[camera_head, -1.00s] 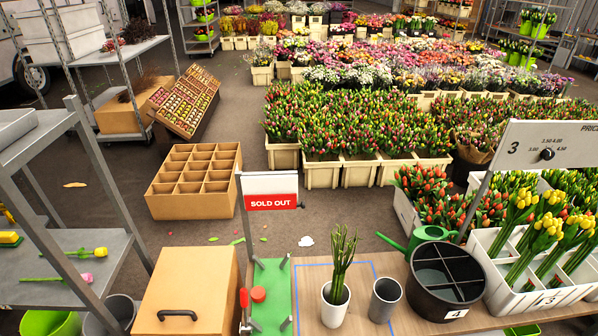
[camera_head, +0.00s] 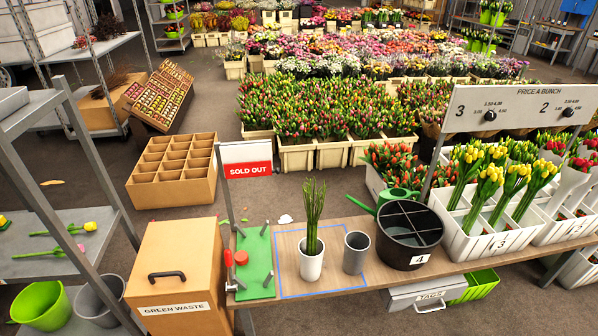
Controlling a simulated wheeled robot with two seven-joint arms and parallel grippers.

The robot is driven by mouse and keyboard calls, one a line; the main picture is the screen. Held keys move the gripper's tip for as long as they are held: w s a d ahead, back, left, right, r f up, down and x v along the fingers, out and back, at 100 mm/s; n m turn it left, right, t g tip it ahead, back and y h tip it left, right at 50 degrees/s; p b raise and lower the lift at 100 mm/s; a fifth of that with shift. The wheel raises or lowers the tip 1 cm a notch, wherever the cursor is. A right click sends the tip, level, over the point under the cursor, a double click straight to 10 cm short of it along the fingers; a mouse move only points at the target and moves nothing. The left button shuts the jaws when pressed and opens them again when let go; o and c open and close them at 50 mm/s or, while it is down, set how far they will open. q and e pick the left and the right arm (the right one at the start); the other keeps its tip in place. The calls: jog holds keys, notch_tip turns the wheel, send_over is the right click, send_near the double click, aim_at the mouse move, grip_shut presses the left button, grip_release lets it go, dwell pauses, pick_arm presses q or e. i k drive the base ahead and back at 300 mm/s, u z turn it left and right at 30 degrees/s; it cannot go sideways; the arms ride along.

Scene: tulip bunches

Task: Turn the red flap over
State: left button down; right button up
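The flap sign (camera_head: 247,160) hangs from a grey post (camera_head: 225,180) at the back left of the wooden bench. Its upper part is plain white and its lower part is a red band (camera_head: 248,170) reading "SOLD OUT". It faces me and hangs straight down. Neither of my grippers shows in the head view, so their state is hidden.
The bench (camera_head: 460,266) holds a green board (camera_head: 256,262) with upright pegs, a white pot of stems (camera_head: 311,264), a grey cup (camera_head: 356,252) and a black divided bucket (camera_head: 408,235). A green waste box (camera_head: 178,270) stands left. A price board (camera_head: 525,106) stands right.

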aim_at(260, 168)
jog(key=z, duration=1.35)
jog(key=i, duration=1.2)
jog(key=u, duration=2.15)
